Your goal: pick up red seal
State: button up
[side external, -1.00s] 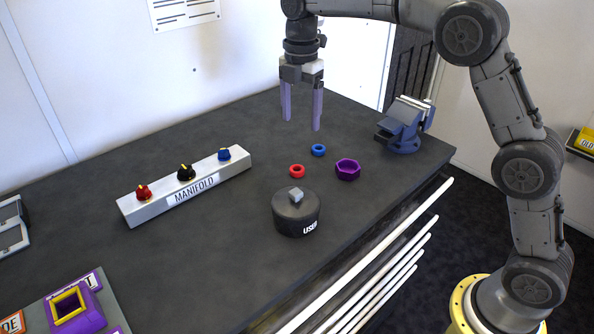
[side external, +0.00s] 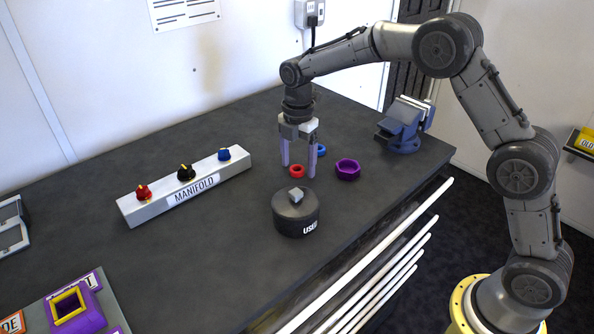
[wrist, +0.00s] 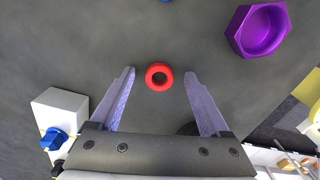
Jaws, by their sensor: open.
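The red seal (side external: 296,171) is a small red ring lying flat on the dark bench. In the wrist view the red seal (wrist: 159,76) lies centred between my fingertips, slightly beyond them, with a gap on each side. My gripper (side external: 298,170) points down above the bench with its two pale purple fingers apart and nothing between them held. My gripper also shows open in the wrist view (wrist: 159,74). The exact height of the fingertips over the bench is hard to tell.
A blue ring (side external: 320,150) lies just behind my fingers, and a purple hex nut (side external: 347,169) lies to the right. A black lidded pot marked USED (side external: 296,215) stands close in front. The white manifold (side external: 190,187) with knobs is left; a blue vise (side external: 403,128) is back right.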

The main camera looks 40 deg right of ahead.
jog(key=shift+f, duration=0.1)
grip_shut()
dwell(0.4)
